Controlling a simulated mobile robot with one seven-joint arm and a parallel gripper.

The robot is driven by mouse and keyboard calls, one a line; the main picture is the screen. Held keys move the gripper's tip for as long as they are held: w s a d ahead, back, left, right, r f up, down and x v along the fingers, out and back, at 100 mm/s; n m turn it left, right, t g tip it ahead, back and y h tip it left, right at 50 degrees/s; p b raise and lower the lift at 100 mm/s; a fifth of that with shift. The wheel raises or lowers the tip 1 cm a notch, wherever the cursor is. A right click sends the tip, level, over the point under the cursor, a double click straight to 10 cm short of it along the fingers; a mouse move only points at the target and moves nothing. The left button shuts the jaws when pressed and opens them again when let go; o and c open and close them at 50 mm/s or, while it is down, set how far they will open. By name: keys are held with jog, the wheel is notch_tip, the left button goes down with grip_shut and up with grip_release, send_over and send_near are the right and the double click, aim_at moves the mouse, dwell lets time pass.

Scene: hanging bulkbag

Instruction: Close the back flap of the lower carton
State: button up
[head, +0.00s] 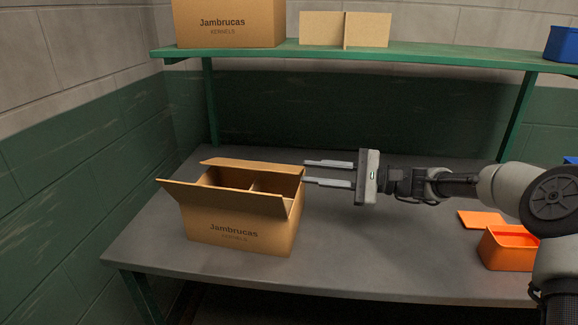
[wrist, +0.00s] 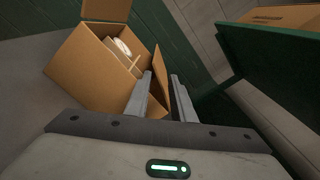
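The lower carton (head: 235,228), brown and marked Jambrucas Kernels, stands on the grey table. Its front flap (head: 222,197) tilts outward. Its back flap (head: 250,167) stands open along the rear edge. My gripper (head: 305,172) is at the carton's right rear corner, fingers pointing left, open with a clear gap. In the wrist view the carton (wrist: 85,75) is to the left of the fingers, and the back flap (wrist: 161,80) shows between the fingertips of my gripper (wrist: 161,74). I cannot tell whether a finger touches the flap. Dividers and a pale round item show inside the carton.
A green shelf (head: 400,58) runs above the table's rear, holding an upper carton (head: 228,22), a divider piece (head: 345,29) and a blue bin (head: 562,44). An orange box (head: 508,250) sits at the right. The table (head: 370,250) is clear between the carton and this box.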

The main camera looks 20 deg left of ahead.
jog(key=v, duration=0.5)
